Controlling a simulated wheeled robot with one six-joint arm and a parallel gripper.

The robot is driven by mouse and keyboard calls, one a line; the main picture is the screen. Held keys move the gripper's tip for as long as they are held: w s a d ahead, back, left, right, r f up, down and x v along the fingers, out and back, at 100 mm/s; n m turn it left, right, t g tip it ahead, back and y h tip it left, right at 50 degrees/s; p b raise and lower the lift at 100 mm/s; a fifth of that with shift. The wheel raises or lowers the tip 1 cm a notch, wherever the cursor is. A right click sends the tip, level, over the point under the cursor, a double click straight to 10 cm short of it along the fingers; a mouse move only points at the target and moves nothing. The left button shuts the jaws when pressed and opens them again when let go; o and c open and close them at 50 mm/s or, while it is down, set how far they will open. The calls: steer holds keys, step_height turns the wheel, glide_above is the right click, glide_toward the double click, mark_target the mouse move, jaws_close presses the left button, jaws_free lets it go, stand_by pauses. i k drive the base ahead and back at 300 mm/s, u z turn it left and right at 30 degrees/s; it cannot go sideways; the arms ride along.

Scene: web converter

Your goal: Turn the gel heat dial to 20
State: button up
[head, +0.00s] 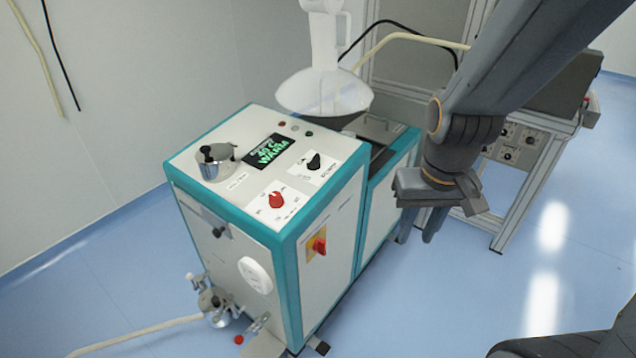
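The teal and white machine (215,262) stands on the floor, left of centre. Its top panel carries a red dial (277,200) with small markings and a black dial (314,162) on a white plate. The labels are too small to read, so I cannot tell which one is the gel heat dial or its setting. A display (270,150) shows green text that seems to read 40 °C and WARM. My gripper (416,238) points down, to the right of the machine and apart from both dials. Its fingers are spread with nothing visible between them.
A red switch on a yellow plate (318,247) is on the machine's side. A metal pot (215,162) and a translucent funnel (325,92) stand up from the machine. A bench (510,185) is behind my arm. A hose (135,335) lies at the lower left.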

mark_target(276, 200)
steer(key=k, duration=1.3)
steer(key=u, duration=0.65)
steer(key=i, duration=1.3)
steer(key=z, duration=0.65)
